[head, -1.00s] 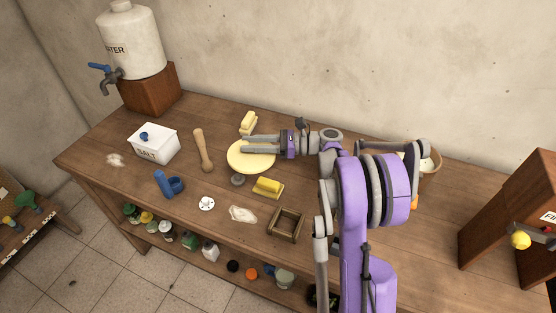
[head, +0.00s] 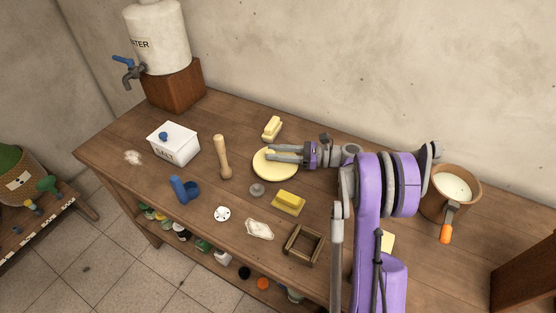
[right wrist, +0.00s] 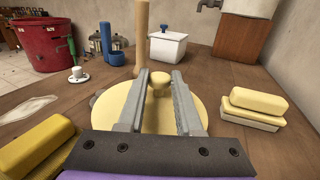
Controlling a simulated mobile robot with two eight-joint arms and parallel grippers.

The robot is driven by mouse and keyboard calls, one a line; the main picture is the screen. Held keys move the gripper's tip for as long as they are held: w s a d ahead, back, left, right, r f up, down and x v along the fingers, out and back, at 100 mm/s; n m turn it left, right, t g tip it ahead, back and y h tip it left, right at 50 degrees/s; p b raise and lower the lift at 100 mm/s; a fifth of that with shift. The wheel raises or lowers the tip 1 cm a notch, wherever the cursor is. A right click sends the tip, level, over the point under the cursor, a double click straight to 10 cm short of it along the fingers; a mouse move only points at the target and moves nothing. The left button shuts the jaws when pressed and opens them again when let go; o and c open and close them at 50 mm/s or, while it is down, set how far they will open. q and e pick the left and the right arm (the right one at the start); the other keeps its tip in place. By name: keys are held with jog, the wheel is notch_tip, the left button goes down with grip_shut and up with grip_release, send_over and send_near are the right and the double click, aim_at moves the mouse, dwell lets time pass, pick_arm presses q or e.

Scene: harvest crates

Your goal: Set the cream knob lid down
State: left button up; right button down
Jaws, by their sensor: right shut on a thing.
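The cream knob lid (head: 266,172) is a round pale-yellow disc, lying level at or just over the table top between the wooden pestle and the yellow block. Its rounded knob (right wrist: 160,77) shows in the right wrist view, between the two grey fingers. My right gripper (head: 271,153) reaches in from the right, low over the lid, and is shut on its knob. The fingers also show in the right wrist view (right wrist: 160,88). I cannot tell whether a small gap is left under the lid. My left gripper is not in view.
A cream butter dish (head: 272,129) stands behind the lid, a wooden pestle (head: 223,160) to its left. A grey disc (head: 257,190) and a yellow block (head: 289,202) lie close in front. A white salt box (head: 174,147) and a brown pot (head: 447,205) stand farther off.

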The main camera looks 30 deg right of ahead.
jog(key=shift+f, duration=1.5)
jog(key=shift+f, duration=0.1)
jog(key=shift+f, duration=0.1)
jog(key=c, duration=0.6)
grip_release()
